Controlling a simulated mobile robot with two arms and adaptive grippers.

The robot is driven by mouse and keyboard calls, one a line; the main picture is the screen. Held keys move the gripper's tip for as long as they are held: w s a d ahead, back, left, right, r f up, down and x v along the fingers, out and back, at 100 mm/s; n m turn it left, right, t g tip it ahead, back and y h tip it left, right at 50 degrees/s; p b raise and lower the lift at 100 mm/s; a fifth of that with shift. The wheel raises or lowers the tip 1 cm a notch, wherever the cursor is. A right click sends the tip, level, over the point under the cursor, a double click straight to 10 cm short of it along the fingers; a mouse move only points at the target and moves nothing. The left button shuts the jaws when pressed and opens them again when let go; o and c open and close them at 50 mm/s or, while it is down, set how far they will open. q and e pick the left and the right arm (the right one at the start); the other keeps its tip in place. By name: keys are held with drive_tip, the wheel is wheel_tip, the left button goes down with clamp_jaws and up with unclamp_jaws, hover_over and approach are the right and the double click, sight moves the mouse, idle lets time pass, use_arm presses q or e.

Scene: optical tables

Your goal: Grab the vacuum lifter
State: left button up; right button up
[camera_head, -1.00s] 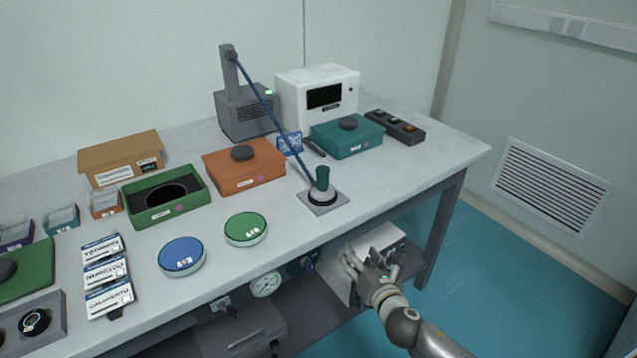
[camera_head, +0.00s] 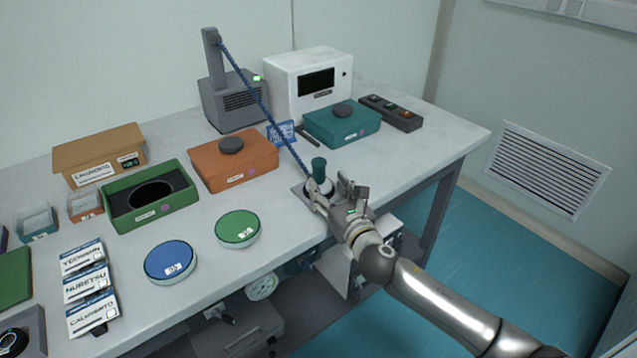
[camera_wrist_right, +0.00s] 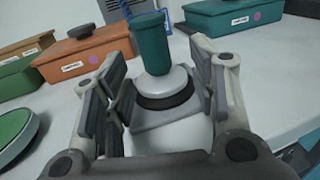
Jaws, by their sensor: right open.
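The vacuum lifter (camera_head: 319,170) has a dark green cylindrical handle on a pale disc with a black ring. It stands upright on a small square grey plate on the table, near the front edge, with a blue coiled hose running up to a grey unit (camera_head: 234,98). My right gripper (camera_head: 335,194) is open at the lifter's near side. In the right wrist view the green handle (camera_wrist_right: 151,43) stands upright ahead, between the two spread fingers and beyond their pads; no contact is visible. My left gripper does not show.
A teal box (camera_head: 342,124) and a black switch strip (camera_head: 391,112) are behind the lifter. An orange box (camera_head: 234,164), a green-topped round dish (camera_head: 238,228) and a blue-topped one (camera_head: 170,261) are to the left. The table's right end is clear.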

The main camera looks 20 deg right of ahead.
sight(321, 178)
drive_tip(key=shift+w, duration=0.35)
drive_tip(key=shift+w+a, duration=0.1)
drive_tip(key=shift+w, duration=0.2)
drive_tip(key=w+b, duration=0.1)
drive_tip(key=w, duration=0.1)
drive_tip(key=w+b, duration=0.1)
drive_tip(key=w, duration=0.1)
drive_tip(key=shift+a, duration=0.4)
drive_tip(key=shift+w+r, duration=0.1)
drive_tip(key=shift+w, duration=0.05)
drive_tip(key=c, duration=1.1)
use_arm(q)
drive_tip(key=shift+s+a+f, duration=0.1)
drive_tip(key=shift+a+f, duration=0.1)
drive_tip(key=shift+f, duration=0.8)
use_arm(e)
drive_tip(key=shift+r, duration=0.1)
clamp_jaws()
